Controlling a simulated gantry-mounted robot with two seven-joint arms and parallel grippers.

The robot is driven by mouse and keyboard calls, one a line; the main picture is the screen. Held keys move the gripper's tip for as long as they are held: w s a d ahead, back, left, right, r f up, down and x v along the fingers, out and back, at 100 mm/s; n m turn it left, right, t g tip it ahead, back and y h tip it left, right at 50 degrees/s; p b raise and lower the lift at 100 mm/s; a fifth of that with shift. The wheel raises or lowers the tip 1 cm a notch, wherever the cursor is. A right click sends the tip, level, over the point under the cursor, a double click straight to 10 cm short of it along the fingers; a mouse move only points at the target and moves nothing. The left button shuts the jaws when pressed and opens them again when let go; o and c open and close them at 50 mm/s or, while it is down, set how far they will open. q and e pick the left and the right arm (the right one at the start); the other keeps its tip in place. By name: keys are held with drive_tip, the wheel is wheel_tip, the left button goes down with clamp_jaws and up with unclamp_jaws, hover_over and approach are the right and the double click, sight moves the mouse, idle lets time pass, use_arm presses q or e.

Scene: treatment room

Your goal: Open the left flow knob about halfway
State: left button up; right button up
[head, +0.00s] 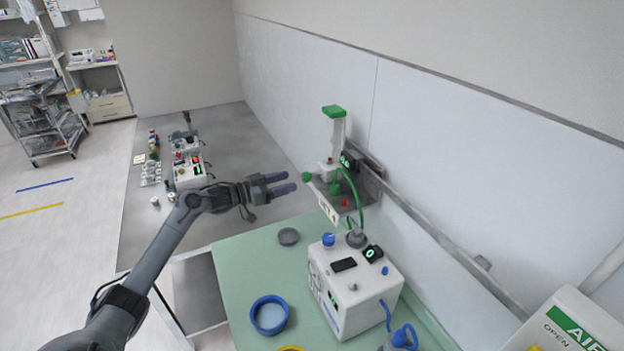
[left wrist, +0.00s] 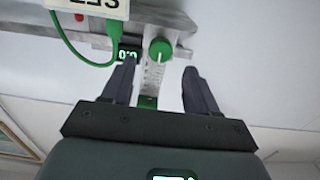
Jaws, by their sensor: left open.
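A wall-mounted flow meter with a white column and green cap (head: 334,112) stands on a rail bracket. A round green knob (head: 307,177) sticks out from its left side toward my left gripper (head: 289,182). In the left wrist view the green knob (left wrist: 160,50) lies ahead of and between the two dark fingertips (left wrist: 159,67). My left gripper is open and empty, its fingers pointing at the knob; a small gap shows in the head view. A small display (left wrist: 127,56) beside it reads about 0.0. My right gripper is not seen.
A green hose (head: 355,200) runs from the meter down to a white device (head: 352,284) on a green-topped cart (head: 236,265). A blue-rimmed bowl (head: 269,315) and grey disc (head: 288,236) lie there. A wall rail (head: 440,243) runs close behind.

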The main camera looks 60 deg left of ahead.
sight(303, 176)
use_arm(q)
drive_tip(key=w, duration=0.3)
drive_tip(key=w+d, duration=0.1)
drive_tip(key=w, duration=0.5)
drive_tip(key=shift+d, duration=0.2)
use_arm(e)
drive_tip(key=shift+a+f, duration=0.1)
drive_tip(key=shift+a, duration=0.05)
use_arm(q)
drive_tip(key=c, duration=1)
drive_tip(key=shift+r+n+p, duration=0.2)
drive_tip(key=shift+n+p, duration=0.3)
drive_tip(key=shift+p, duration=0.45)
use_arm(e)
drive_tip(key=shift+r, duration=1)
use_arm(q)
drive_tip(key=n+p, duration=0.2)
drive_tip(key=p, duration=0.2)
drive_tip(key=shift+r+n, duration=0.1)
drive_tip(key=shift+n, duration=0.3)
drive_tip(key=shift+a+n+p, duration=0.1)
drive_tip(key=shift+n+p, duration=0.9)
drive_tip(key=shift+f+n+p, duration=0.2)
drive_tip(key=shift+n+p, duration=0.25)
drive_tip(key=shift+n, duration=0.15)
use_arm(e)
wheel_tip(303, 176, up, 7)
